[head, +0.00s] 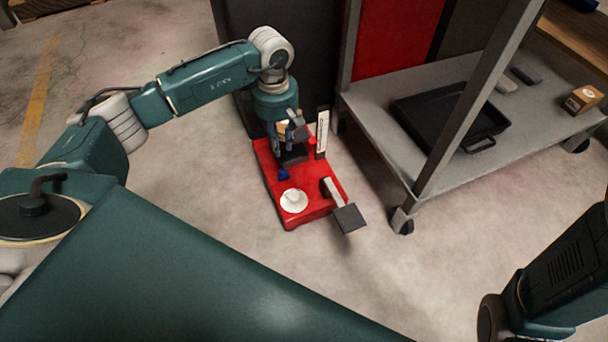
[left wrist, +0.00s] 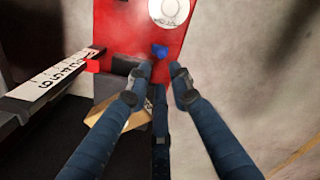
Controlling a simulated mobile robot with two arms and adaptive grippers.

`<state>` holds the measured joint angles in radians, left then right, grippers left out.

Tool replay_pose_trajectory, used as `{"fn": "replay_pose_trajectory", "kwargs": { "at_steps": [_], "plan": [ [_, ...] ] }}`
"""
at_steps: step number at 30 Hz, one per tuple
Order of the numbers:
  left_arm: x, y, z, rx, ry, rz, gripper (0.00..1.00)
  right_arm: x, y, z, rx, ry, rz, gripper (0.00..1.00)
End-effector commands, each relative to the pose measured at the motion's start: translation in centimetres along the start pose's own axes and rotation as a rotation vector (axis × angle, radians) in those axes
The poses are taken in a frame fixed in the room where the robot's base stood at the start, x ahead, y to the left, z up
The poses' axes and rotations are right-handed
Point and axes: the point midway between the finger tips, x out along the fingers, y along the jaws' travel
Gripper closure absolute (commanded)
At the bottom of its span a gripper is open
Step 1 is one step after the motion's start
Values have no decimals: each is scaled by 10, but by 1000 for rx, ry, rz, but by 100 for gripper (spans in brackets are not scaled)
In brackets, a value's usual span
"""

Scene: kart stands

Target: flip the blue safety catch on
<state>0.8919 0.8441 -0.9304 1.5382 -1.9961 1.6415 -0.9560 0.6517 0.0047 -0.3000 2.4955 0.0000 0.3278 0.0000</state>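The blue safety catch (head: 284,174) is a small blue piece on the red panel (head: 318,205). In the left wrist view the catch (left wrist: 159,50) lies just beyond the fingertips, roughly in line with the gap between them. Whether a finger touches the catch I cannot tell. My right gripper is out of view.
A white round dial (head: 293,201) and a grey lever with a dark square pad (head: 348,218) are on the panel. A white numbered strip (head: 322,133) stands at its far edge. A grey cart (head: 380,130) with a black tray (head: 405,115) stands right. Floor in front is clear.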

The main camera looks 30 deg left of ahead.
Motion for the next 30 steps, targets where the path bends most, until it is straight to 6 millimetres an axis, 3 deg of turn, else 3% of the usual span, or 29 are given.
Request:
{"fn": "replay_pose_trajectory", "kwargs": {
  "at_steps": [8, 21, 30],
  "plan": [
    [20, 0, -5, 1, 13, 1, 79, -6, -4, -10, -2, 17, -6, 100],
    [100, 0, -5, 1, 10, 2, 79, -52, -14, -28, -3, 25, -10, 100],
    [107, 1, -6, 1, 10, 2, 79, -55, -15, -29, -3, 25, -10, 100]
  ]
}}
